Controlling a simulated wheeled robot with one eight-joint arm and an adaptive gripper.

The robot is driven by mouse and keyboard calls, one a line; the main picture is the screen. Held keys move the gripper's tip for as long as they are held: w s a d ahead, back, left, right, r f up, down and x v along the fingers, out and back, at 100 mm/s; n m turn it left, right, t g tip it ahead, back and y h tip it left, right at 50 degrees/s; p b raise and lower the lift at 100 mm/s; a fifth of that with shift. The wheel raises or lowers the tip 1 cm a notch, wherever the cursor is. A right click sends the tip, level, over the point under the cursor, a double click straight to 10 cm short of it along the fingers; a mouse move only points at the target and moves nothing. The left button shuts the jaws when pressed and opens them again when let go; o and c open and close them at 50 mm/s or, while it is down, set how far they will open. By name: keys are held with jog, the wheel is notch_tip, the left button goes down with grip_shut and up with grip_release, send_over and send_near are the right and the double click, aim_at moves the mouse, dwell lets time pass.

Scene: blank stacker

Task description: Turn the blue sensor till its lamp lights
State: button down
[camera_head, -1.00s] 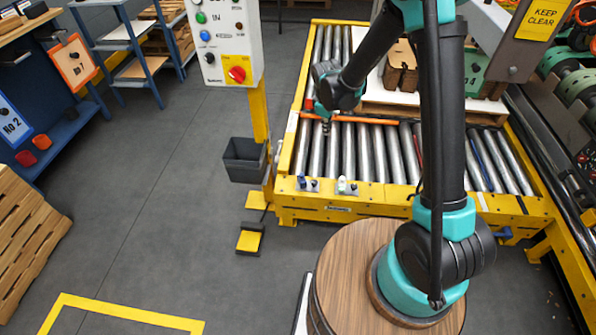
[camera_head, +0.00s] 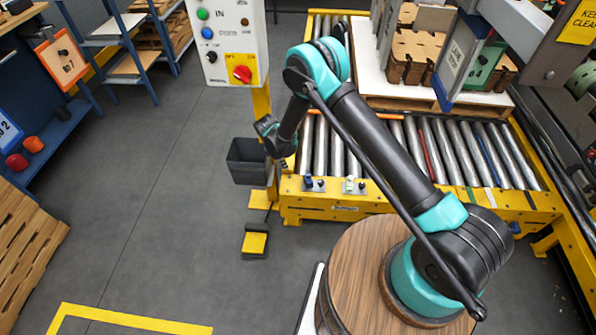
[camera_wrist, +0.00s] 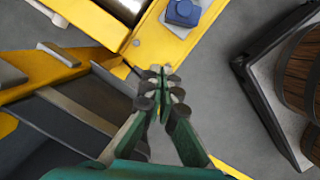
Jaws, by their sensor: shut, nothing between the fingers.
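The blue sensor (camera_head: 307,183) sits on the yellow front rail of the roller conveyor, near its left end. In the wrist view its blue top (camera_wrist: 182,12) shows at the upper edge, on a grey plate. I cannot make out a lit lamp on it. My gripper (camera_wrist: 163,73) is shut and empty, below and a little left of the sensor in the wrist view, apart from it. In the head view my wrist is left of the conveyor by the dark bin, and the fingertips cannot be made out.
A pale sensor (camera_head: 350,186) sits right of the blue one on the rail. A dark bin (camera_head: 247,160) and a control box (camera_head: 228,45) on a yellow post stand left of the conveyor. A pallet of stacked blanks (camera_head: 412,62) lies behind. The floor at left is open.

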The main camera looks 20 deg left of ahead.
aim_at(308, 180)
jog(key=x, duration=0.9)
jog(key=shift+f, duration=0.3)
jog(key=shift+w+d+f, duration=0.1)
jog(key=shift+w+d, duration=0.7)
jog(key=shift+d, duration=0.2)
jog(key=shift+w+d, duration=0.5)
jog(key=shift+d, duration=0.15)
